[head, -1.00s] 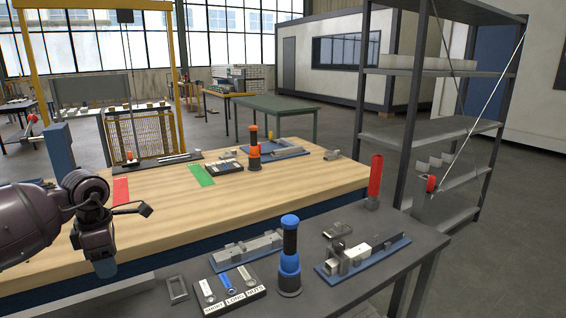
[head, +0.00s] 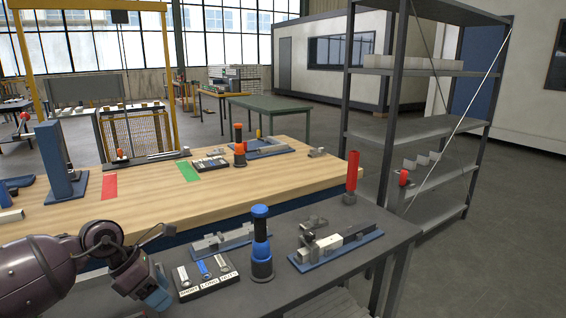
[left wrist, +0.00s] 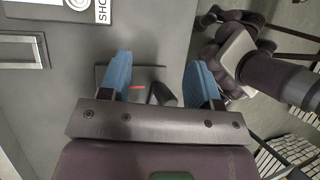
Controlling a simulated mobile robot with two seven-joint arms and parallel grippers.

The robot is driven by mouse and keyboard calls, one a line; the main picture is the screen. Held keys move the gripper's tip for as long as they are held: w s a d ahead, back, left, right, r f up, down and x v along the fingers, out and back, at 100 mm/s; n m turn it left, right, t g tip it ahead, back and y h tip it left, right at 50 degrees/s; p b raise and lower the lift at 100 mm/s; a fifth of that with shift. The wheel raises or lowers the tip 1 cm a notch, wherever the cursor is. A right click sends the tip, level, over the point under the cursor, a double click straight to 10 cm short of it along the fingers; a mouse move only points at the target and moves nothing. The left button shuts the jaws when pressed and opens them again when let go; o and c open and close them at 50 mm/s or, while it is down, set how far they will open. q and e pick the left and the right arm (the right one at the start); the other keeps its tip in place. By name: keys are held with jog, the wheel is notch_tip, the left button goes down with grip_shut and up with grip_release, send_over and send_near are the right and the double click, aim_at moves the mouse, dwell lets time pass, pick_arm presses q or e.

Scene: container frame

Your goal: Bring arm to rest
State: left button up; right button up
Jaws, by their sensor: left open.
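My left gripper (head: 150,285) is at the lower left of the head view, at the near left end of the dark grey table (head: 385,240). Its two blue fingers are apart in the left wrist view (left wrist: 160,82), with nothing held between them. Beyond the fingers, a dark plate with a small red mark and a dark rounded part show; I cannot tell what they belong to. Purple-grey arm links (left wrist: 270,75) of mine show at the right of that view. My right gripper is not seen.
A labelled tray (head: 207,291) lies just right of the left gripper. The wooden table (head: 140,197) is behind; a metal shelf (head: 425,127) stands right.

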pick_arm(q)
jog(key=s+d+r+n+t+h, duration=0.3)
jog(key=s+d+n+t+h, duration=0.2)
jog(key=d+n+t+h, duration=0.6)
jog(key=s+a+f+n+t+y, duration=0.2)
jog(key=s+a+f+n+y, duration=0.3)
jog(key=n+y, duration=0.65)
jog(key=s+a+f+n+t+y, duration=0.1)
jog(key=s+a+f+n+y, duration=0.45)
jog(key=n, duration=1.05)
jog(key=s+a+f+n+g, duration=0.1)
jog(key=s+f+n+g, duration=0.2)
jog(key=s, duration=0.4)
jog(key=s+a+f+n+g+y, duration=0.1)
jog(key=s+f+n+g, duration=0.15)
jog(key=s+g, duration=0.35)
jog(key=s+f+n+g, duration=0.2)
jog(key=s+n+g, duration=0.1)
jog(key=s, duration=0.5)
jog(key=w+f+t, duration=0.7)
jog(key=w+t, duration=0.1)
jog(key=w, duration=0.1)
jog(key=shift+f+m+h, duration=0.2)
jog(key=shift+m+h, duration=0.1)
jog(key=shift+h, duration=0.1)
